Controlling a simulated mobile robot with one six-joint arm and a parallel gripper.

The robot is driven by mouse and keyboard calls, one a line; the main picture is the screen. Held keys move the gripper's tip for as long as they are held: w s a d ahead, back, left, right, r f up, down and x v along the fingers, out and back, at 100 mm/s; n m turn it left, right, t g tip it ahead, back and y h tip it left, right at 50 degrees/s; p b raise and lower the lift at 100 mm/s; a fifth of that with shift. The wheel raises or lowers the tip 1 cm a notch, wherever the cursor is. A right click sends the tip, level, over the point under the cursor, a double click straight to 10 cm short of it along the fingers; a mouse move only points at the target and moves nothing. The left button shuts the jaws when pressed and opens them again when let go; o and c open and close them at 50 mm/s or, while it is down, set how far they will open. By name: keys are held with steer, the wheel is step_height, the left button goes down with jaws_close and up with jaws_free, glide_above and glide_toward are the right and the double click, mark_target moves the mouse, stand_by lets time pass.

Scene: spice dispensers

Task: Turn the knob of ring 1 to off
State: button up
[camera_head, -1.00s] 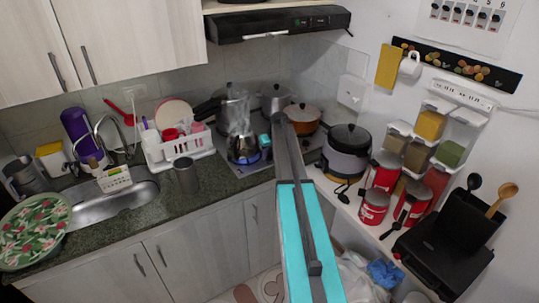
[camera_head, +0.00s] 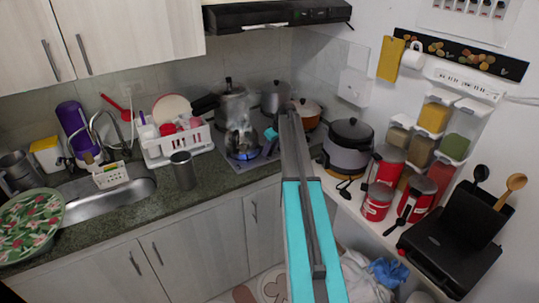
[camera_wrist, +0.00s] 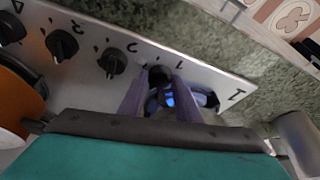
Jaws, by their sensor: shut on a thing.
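In the wrist view, a pale hob panel (camera_wrist: 222,88) carries a row of black knobs with printed numbers. My gripper (camera_wrist: 160,98) is shut on a dark knob (camera_wrist: 160,75) in this row, one finger on each side. The fingers hide much of the knob, so its pointer cannot be read. A large "1" is printed to the right of it. A knob by the "2" (camera_wrist: 113,62) and one by the "3" (camera_wrist: 62,45) are free. My arm hides part of the hob there.
An orange pot (camera_head: 307,112) and a grey pot (camera_head: 275,97) stand at the back of the hob. A rice cooker (camera_head: 348,150) and red canisters (camera_head: 381,175) stand to the right of my arm. A grey cup (camera_head: 183,172) stands on the counter at left.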

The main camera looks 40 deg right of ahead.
steer(key=n+b, duration=0.1)
steer(key=n+y+b, duration=0.1)
steer(key=n+b, duration=0.1)
steer(key=shift+w+d+f, duration=0.15)
steer(key=shift+d, duration=0.1)
steer(key=shift+n+g+y+b, duration=0.4)
steer(key=shift+n+b, duration=0.2)
steer(key=shift+n, duration=0.2)
steer(key=shift+r, duration=0.2)
steer(key=o, duration=1.1)
steer(key=shift+c, duration=0.2)
steer(key=b+v, duration=0.4)
steer(key=v, duration=0.9)
steer(key=shift+r, duration=0.35)
steer(key=shift+c, duration=0.2)
